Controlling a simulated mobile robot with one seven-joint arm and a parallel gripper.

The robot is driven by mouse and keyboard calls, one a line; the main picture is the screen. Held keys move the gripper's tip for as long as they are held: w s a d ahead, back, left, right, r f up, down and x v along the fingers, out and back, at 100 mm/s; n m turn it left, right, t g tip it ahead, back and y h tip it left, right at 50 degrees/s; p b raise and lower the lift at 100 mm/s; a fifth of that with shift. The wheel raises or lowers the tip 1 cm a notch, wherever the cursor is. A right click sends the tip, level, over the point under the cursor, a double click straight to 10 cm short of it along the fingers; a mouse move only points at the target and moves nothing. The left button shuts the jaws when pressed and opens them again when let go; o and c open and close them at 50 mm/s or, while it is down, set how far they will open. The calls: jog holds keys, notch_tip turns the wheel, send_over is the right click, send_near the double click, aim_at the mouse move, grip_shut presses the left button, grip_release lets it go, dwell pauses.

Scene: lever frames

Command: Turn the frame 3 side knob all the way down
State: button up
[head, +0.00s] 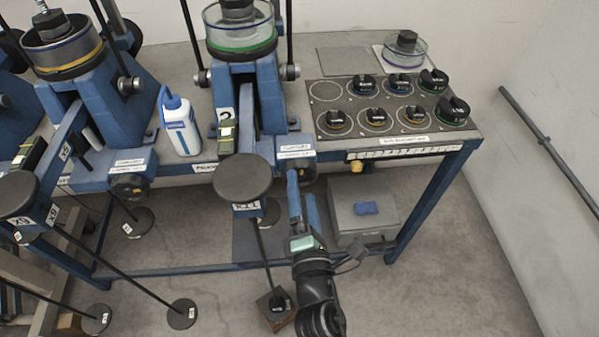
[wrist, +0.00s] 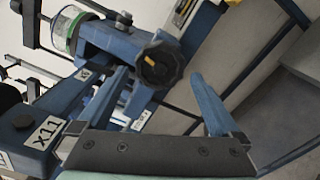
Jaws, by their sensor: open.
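A black lobed side knob (wrist: 160,62) with a yellow mark sits on the blue frame in the wrist view. In the head view this knob (head: 306,174) shows on the side of the rightmost frame (head: 270,95), partly hidden by my gripper. My gripper (head: 302,188) is open, with two blue fingers pointing at the knob. In the wrist view the gripper (wrist: 161,78) has its fingertips on either side of the knob's outline, seemingly short of it. I cannot tell whether either finger touches it.
A black round pad (head: 242,178) on a lever marked X11 is close left of my gripper. Another side knob (head: 130,186) is on the frame to the left. A grey box (head: 362,214) with a blue cloth stands below right. Weights sit on a dark board (head: 395,130).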

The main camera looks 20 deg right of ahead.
aim_at(300, 178)
jog(key=shift+s+a, duration=0.1)
jog(key=shift+s, duration=0.25)
jog(key=w+m, duration=0.1)
jog(key=m, duration=0.3)
jog(key=w+d+m+p, duration=0.1)
jog(key=w+m, duration=0.1)
jog(key=m, duration=0.2)
jog(key=w+m, duration=0.2)
jog(key=m, duration=0.1)
jog(key=shift+d+m, duration=0.25)
jog(key=shift+m, duration=0.15)
jog(key=shift+w, duration=0.3)
jog(key=shift+c, duration=0.4)
jog(key=shift+f, duration=0.1)
grip_shut()
